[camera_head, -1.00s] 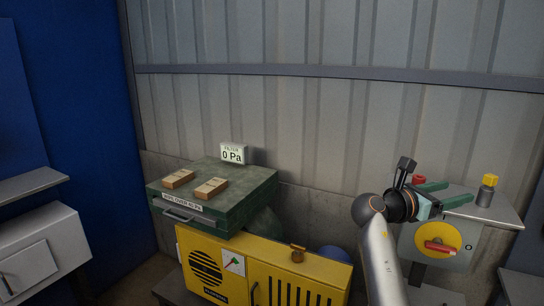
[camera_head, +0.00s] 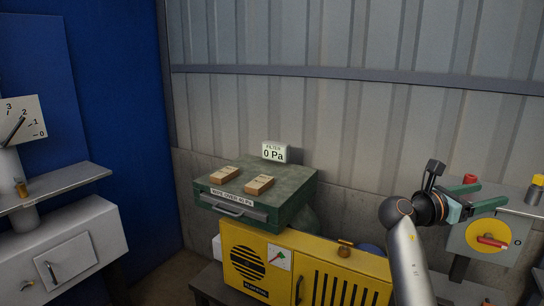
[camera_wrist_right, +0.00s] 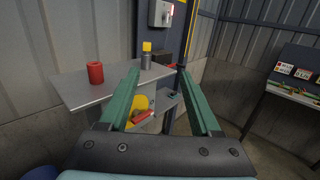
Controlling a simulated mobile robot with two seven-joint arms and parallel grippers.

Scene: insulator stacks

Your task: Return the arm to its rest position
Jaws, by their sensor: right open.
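My right arm (camera_head: 408,262) rises from the bottom of the head view. It ends in the right gripper (camera_head: 494,194), whose two green fingers point right and stand apart. The wrist view also shows the gripper (camera_wrist_right: 158,71), with its green fingers spread and nothing between them. It is in front of a grey-topped stand that carries a yellow disc with a red handle (camera_head: 490,241). I cannot tell the exact gap between the fingers and the stand. My left gripper is in neither view.
A red can (camera_wrist_right: 95,73) and a yellow-capped cylinder (camera_wrist_right: 147,60) stand on the grey top (camera_wrist_right: 75,92). A green case (camera_head: 300,185) with two wooden blocks sits above a yellow machine (camera_head: 270,240). A grey cabinet (camera_head: 95,235) stands left, before a blue panel. A corrugated wall is behind.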

